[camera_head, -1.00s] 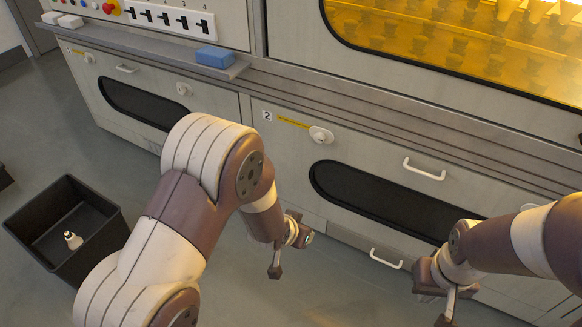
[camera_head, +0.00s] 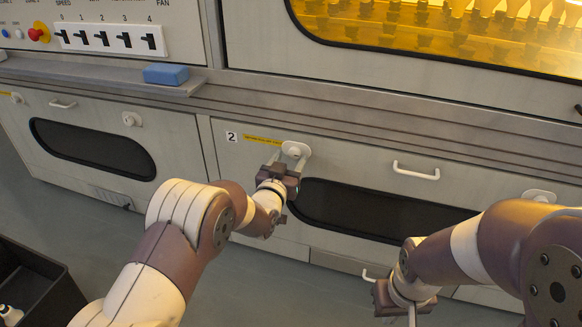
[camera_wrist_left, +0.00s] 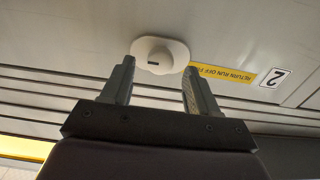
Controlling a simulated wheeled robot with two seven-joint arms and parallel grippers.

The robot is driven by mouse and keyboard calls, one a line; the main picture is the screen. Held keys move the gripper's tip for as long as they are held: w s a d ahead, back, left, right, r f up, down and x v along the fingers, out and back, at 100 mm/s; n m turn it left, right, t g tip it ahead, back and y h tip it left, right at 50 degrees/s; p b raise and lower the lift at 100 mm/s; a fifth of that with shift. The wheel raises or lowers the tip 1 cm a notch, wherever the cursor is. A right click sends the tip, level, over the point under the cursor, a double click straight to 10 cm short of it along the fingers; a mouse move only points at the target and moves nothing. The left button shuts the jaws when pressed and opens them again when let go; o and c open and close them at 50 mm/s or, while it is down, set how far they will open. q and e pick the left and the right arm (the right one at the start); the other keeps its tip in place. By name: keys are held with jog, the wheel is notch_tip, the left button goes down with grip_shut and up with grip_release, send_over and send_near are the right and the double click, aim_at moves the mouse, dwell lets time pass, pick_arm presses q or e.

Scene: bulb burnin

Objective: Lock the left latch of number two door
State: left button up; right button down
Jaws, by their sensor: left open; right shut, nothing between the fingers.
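The number two door (camera_head: 370,165) is a pale panel with a dark oval window, a "2" label (camera_head: 232,137) and a yellow strip. Its left latch (camera_head: 295,150) is a white rounded knob on a plate at the door's upper left. In the left wrist view the latch (camera_wrist_left: 160,58) lies just beyond and between the fingertips, with a small dark slot on its face. My left gripper (camera_head: 290,160) is open around or just short of the latch; contact cannot be told. My right gripper (camera_head: 412,318) is low at the bottom, apart from the door's latches, with its fingers partly cut off.
A white handle (camera_head: 416,171) sits right of the left latch. Another white latch (camera_head: 538,197) is partly hidden by my right arm. A blue block (camera_head: 166,74) lies on the ledge above. A black bin (camera_head: 40,285) stands on the floor at lower left.

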pick_arm(q)
jog(key=shift+x, duration=0.95)
grip_shut()
